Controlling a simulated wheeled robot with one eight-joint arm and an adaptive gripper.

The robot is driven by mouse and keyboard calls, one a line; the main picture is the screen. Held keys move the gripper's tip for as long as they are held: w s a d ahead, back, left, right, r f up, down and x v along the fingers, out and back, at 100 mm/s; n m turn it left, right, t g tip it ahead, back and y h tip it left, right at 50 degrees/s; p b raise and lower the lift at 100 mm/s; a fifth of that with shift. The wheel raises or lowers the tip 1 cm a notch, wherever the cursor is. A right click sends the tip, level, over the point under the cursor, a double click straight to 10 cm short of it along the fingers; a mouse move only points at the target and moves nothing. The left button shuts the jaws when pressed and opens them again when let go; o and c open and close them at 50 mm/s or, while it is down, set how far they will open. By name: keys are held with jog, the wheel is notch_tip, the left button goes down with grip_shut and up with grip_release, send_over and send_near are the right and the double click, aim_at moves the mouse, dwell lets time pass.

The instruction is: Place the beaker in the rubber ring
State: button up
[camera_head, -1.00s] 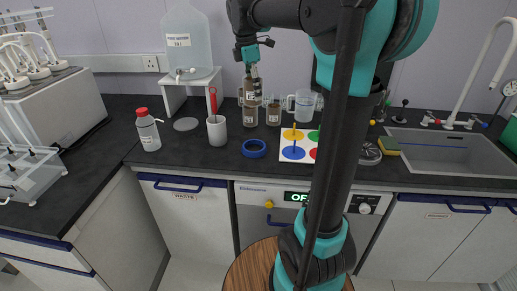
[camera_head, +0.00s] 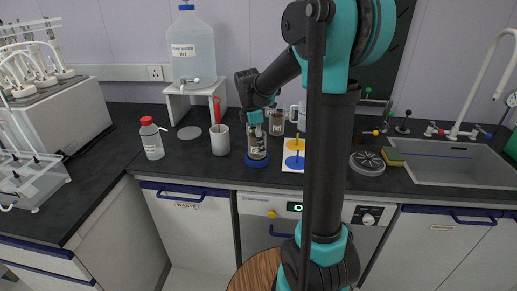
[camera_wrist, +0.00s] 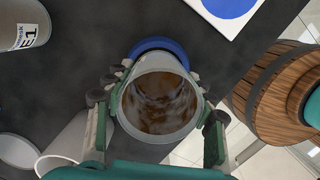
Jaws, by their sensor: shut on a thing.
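The beaker (camera_head: 257,146) is glass with brown liquid and a label. In the head view it stands upright over the blue rubber ring (camera_head: 251,162), whose rim shows around its base. I cannot tell whether it rests on the counter inside the ring or hovers just above. In the wrist view I look down into the beaker (camera_wrist: 160,104), with the blue ring (camera_wrist: 160,45) showing past its far side. My gripper (camera_wrist: 158,100) has a finger on each side of the beaker and is shut on it. My gripper (camera_head: 257,124) also shows in the head view.
A board with coloured discs (camera_head: 293,161) lies to the right. Another brown-filled beaker (camera_head: 276,122) stands behind. A red-capped bottle (camera_head: 151,139) stands further left. The counter's front edge is close.

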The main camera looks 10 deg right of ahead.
jog(key=shift+f, duration=1.05)
jog(key=o, duration=1.2)
jog(key=shift+f, duration=0.15)
notch_tip(320, 180, up, 12)
jog(key=a, duration=0.1)
jog(key=shift+a, duration=0.4)
jog(key=shift+s, duration=0.1)
